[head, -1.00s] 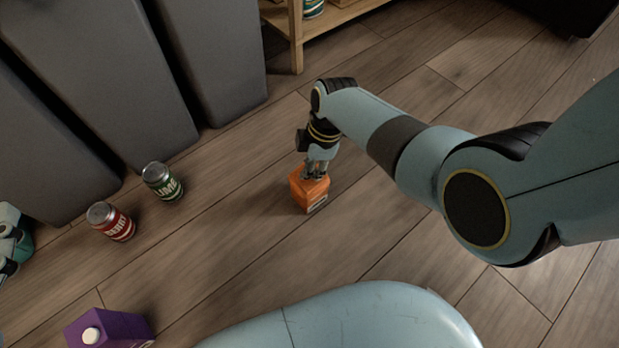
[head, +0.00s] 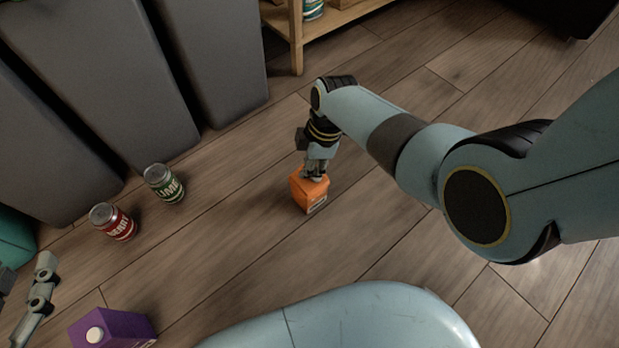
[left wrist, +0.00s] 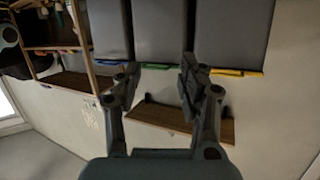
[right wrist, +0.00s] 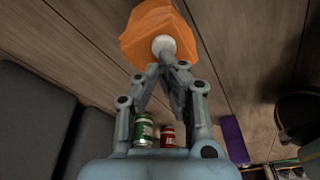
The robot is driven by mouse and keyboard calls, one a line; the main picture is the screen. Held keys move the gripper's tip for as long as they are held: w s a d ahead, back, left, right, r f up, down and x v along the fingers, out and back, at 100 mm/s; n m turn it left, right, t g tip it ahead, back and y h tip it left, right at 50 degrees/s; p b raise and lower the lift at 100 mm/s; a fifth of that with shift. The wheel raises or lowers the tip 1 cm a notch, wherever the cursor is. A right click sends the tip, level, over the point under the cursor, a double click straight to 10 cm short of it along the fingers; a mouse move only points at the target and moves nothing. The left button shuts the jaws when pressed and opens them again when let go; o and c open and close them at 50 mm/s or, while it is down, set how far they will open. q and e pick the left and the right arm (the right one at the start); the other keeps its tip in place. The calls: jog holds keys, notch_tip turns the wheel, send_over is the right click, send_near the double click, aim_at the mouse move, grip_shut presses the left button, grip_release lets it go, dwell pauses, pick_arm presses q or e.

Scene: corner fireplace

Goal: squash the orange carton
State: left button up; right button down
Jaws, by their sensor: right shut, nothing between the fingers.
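The orange carton (head: 311,194) stands on the wooden floor near the middle of the head view. It looks short, with its top at my right gripper. My right gripper (head: 315,173) points down with its fingers shut and empty, the tips at the carton's top. In the right wrist view the carton (right wrist: 158,28) with its white cap (right wrist: 164,46) lies just beyond the closed fingertips (right wrist: 164,66). My left gripper (left wrist: 157,82) is open and empty in the left wrist view, and one finger shows at the left edge of the head view.
A red can (head: 114,222) and a green can (head: 164,184) stand left of the carton. A purple carton (head: 112,329) stands at the lower left. Grey bins (head: 209,62) line the upper left, and a wooden shelf (head: 297,38) stands behind. Floor around the orange carton is clear.

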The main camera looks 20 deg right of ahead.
pick_arm(q)
jog(key=s+f+g+p, duration=0.1)
jog(key=s+f+g, duration=0.2)
jog(key=s+f, duration=0.25)
pick_arm(e)
jog(key=shift+r, duration=0.75)
notch_tip(320, 180, up, 2)
jog(key=shift+w+r+p, duration=0.1)
jog(key=shift+p, duration=0.85)
jog(key=shift+r+p, duration=0.7)
pick_arm(q)
notch_tip(320, 180, up, 9)
jog(key=s+a+g+y+p, duration=0.1)
jog(key=g+p, duration=0.2)
jog(key=g, duration=0.5)
jog(key=shift+f+n+g, duration=0.15)
jog(key=shift+n+g, duration=0.25)
pick_arm(e)
notch_tip(320, 180, up, 4)
jog(key=shift+f, duration=0.15)
pick_arm(q)
jog(key=shift+s+a, duration=0.1)
